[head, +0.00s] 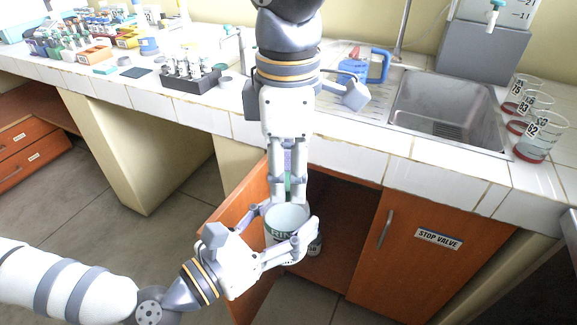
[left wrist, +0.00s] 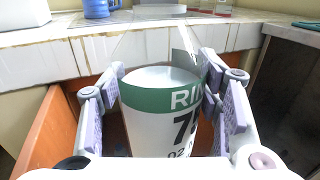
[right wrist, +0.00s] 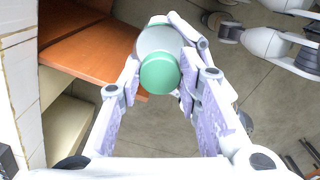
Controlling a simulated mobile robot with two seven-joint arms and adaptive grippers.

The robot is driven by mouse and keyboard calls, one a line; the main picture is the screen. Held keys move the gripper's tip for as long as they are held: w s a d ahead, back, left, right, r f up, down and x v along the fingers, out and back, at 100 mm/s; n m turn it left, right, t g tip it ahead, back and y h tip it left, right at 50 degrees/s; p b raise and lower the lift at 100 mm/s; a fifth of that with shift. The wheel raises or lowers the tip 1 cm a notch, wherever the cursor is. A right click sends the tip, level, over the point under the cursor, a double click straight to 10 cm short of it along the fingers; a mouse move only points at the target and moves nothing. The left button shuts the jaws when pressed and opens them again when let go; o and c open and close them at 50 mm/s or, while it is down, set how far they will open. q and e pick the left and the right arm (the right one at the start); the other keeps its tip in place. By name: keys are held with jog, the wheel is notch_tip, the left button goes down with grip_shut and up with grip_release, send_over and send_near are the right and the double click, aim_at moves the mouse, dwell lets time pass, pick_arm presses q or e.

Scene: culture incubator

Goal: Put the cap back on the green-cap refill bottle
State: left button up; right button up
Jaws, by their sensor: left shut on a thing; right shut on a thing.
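The refill bottle (head: 284,238) is white with a green band lettered "RIN". My left gripper (head: 291,218) is shut around its upper part in front of the open cupboard; the left wrist view shows the bottle (left wrist: 150,125) upright between the fingers (left wrist: 162,78). The green cap (right wrist: 160,75) is between the fingers of my right gripper (right wrist: 160,66), which is shut on it. In the head view the right gripper (head: 287,198) points down from above, with green (head: 288,184) between its fingers. The white bottle shows beyond the cap. Whether they touch is unclear.
The orange cupboard door (head: 228,222) stands open left of the bottle. The closed "STOP VALVE" door (head: 395,255) is at right. The tiled counter edge (head: 350,155) runs behind. A sink (head: 447,105), blue jug (head: 365,68) and rack (head: 190,80) are on the counter.

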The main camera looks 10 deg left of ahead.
jog(key=shift+f, duration=0.15)
jog(key=m, duration=0.8)
jog(key=shift+s, duration=0.1)
jog(key=m, duration=0.5)
jog(key=shift+a, duration=0.1)
jog(key=o, duration=0.7)
jog(key=shift+r, duration=2.2)
